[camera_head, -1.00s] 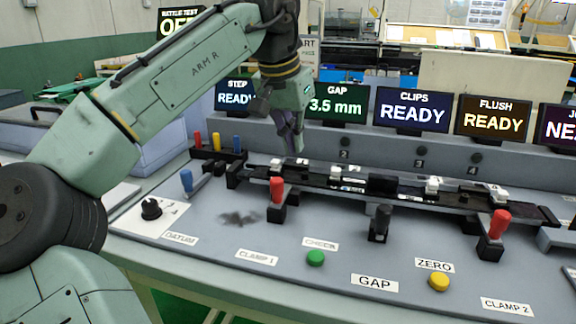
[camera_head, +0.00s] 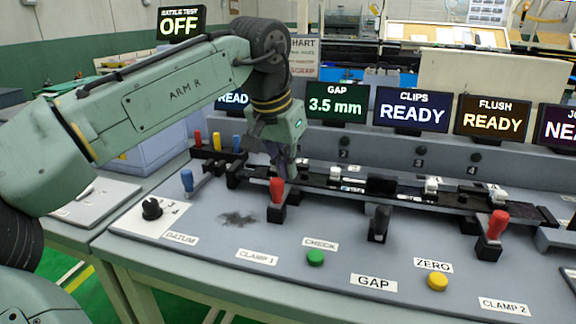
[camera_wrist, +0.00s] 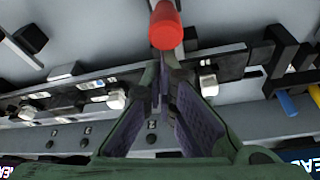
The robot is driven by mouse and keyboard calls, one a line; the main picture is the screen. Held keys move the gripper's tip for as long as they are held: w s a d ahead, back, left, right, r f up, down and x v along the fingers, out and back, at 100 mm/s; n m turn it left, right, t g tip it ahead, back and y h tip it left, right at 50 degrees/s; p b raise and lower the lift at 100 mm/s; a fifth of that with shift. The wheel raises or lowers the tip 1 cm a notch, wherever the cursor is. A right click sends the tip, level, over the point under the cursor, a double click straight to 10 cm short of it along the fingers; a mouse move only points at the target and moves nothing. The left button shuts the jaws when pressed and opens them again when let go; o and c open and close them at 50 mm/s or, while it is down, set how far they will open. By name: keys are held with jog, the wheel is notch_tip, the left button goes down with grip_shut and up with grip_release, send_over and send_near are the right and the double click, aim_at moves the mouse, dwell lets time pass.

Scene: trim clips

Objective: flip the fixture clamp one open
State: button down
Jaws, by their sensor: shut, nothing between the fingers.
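The clamp one lever is a red upright handle (camera_head: 277,189) on a black base, standing behind the CLAMP 1 label (camera_head: 257,257). My gripper (camera_head: 287,172) is just behind and above the red handle in the head view, pointing down, with its fingers close together and empty. In the wrist view the red handle (camera_wrist: 166,26) is at the top centre, just beyond the fingertips (camera_wrist: 167,72). I cannot tell whether the fingers touch the handle. The black fixture rail (camera_head: 330,182) with white clips runs behind the handle.
A black handle (camera_head: 381,220) and a second red clamp handle (camera_head: 499,225) stand to the right. A blue handle (camera_head: 187,180) stands to the left. Green (camera_head: 316,257) and yellow (camera_head: 438,281) buttons are at the front. Screens (camera_head: 337,104) line the back.

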jog(key=shift+s+a+f, duration=0.1)
jog(key=shift+s+a, duration=0.15)
jog(key=shift+s, duration=0.45)
jog(key=shift+s+a+r, duration=0.1)
jog(key=shift+s+a, duration=0.1)
jog(key=shift+s, duration=0.55)
jog(key=shift+s+a+f, duration=0.1)
jog(key=shift+s+a, duration=0.15)
jog(key=shift+s, duration=0.45)
jog(key=w+d+r+p, duration=0.1)
jog(key=w+d+p, duration=0.1)
jog(key=w, duration=0.2)
jog(key=v, duration=0.9)
jog(key=shift+s+b, duration=0.35)
jog(key=shift+b, duration=0.05)
